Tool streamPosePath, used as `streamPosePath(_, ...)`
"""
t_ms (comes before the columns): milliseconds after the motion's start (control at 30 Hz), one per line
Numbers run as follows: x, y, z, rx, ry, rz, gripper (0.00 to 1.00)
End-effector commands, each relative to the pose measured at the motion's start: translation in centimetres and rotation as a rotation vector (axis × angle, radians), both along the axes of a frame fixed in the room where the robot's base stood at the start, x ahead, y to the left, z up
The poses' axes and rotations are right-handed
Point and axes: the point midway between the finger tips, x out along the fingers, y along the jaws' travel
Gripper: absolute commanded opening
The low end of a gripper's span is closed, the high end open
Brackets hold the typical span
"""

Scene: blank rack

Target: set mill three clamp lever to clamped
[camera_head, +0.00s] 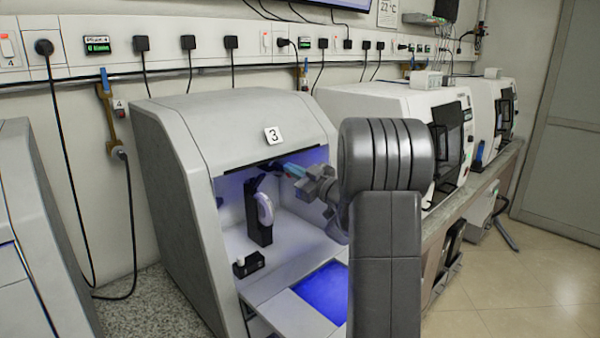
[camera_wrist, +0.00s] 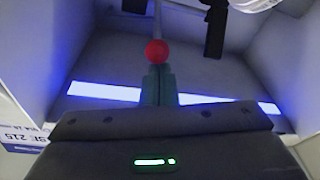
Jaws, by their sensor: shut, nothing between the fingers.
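Mill three (camera_head: 225,115) is the grey machine marked 3, with its front open and its inside lit blue-violet. My gripper (camera_head: 290,170) reaches into the upper part of this opening from the right. In the wrist view my gripper (camera_wrist: 158,74) has its teal fingers together with nothing between them. A red ball knob (camera_wrist: 156,52) on a pale rod (camera_wrist: 157,18), apparently the clamp lever, lies straight ahead of the fingertips. I cannot tell whether the fingers touch the knob. The red knob is not visible in the head view.
Inside the mill a white disc (camera_head: 265,208) sits in a black upright holder (camera_head: 252,222), left of and below my gripper. A small black block (camera_head: 248,264) is on the floor of the chamber. Other mills (camera_head: 395,105) stand to the right along the bench.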

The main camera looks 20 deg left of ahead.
Motion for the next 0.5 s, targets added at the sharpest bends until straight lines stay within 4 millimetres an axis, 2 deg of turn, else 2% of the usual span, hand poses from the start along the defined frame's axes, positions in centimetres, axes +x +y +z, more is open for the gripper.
streamPosePath(300,0.0,0.0,-0.1,0.001,0.000,-0.001,0.00)
streamPosePath(500,0.0,-0.1,-1.1,0.035,-0.014,-0.002,0.00)
